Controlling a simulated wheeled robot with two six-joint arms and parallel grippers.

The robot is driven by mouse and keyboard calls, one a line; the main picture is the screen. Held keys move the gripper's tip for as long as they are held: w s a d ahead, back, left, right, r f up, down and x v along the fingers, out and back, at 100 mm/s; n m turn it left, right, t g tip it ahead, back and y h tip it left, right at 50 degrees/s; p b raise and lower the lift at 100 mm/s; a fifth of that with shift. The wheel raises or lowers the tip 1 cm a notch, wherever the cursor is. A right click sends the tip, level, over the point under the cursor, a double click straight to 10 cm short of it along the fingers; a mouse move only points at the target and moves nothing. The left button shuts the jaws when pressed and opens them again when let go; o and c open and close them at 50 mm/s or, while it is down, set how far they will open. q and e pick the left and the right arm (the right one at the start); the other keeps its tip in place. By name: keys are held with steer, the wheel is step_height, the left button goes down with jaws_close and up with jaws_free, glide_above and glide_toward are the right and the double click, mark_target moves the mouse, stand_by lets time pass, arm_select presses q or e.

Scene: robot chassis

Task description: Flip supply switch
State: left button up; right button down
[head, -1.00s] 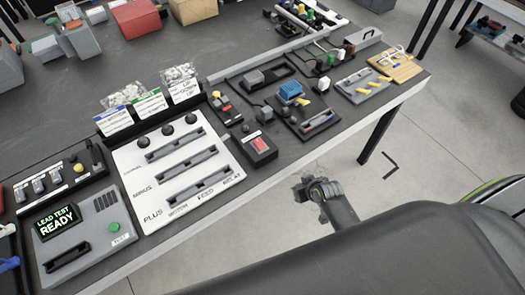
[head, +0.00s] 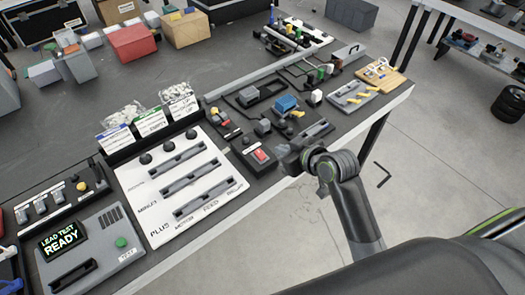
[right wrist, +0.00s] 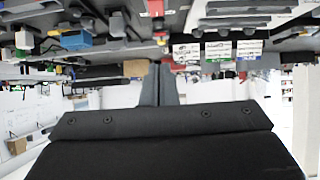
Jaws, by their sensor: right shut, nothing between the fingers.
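A small black box with a red rocker switch (head: 259,155) sits near the table's front edge, right of the white slotted panel. It looks like the supply switch; its label is too small to read. The red part also shows at the top of the right wrist view (right wrist: 156,8). My right gripper (head: 284,151) is just right of this box in the head view, apart from the switch as far as I can tell. Its fingers (right wrist: 160,70) are together and empty in the right wrist view. My left gripper is not in view.
A white panel (head: 150,212) with slots and black knobs lies left of the switch box. A grey unit (head: 98,240) reads "LEAD TEST READY". Open floor lies in front of the table.

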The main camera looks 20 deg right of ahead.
steer(key=shift+w+f, duration=0.1)
steer(key=p, duration=0.1)
glide_above(262, 157)
steer(key=s, duration=0.1)
steer(key=f, duration=0.5)
steer(key=shift+s+d, duration=0.15)
steer(key=shift+d, duration=0.15)
steer(key=f, duration=0.1)
steer(key=w+f, duration=0.1)
steer(key=shift+a+f, duration=0.2)
steer(key=shift+f, duration=0.2)
steer(key=shift+w+f, duration=0.2)
steer(key=shift+f, duration=0.55)
steer(key=shift+p, duration=0.3)
